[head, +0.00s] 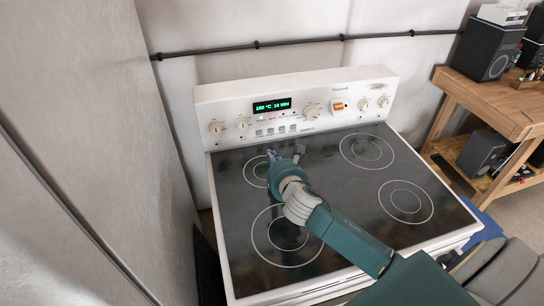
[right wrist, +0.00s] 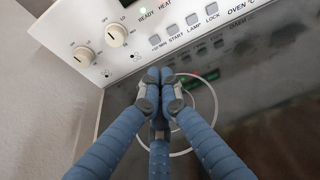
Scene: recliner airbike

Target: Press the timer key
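The stove's back panel (head: 350,90) carries a row of small grey keys. In the right wrist view, the leftmost key (right wrist: 155,40) has a label that seems to read "+10 MIN"; START, LAMP and LOCK follow to its right. In the head view this timer key (head: 259,133) is tiny, below the lit green display (head: 271,106), which seems to read 180 °C 15 MIN. My right gripper (right wrist: 159,76) has its blue fingers drawn together, with nothing held. It also shows in the head view (head: 285,154), above the cooktop and short of the panel, apart from the keys. My left gripper is out of view.
White knobs (head: 241,124) flank the keys, and an orange switch (head: 338,105) sits further right. The black glass cooktop (head: 335,195) is bare. A tall grey surface (head: 90,120) stands close on the left. A wooden bench (head: 490,95) with speakers is at right.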

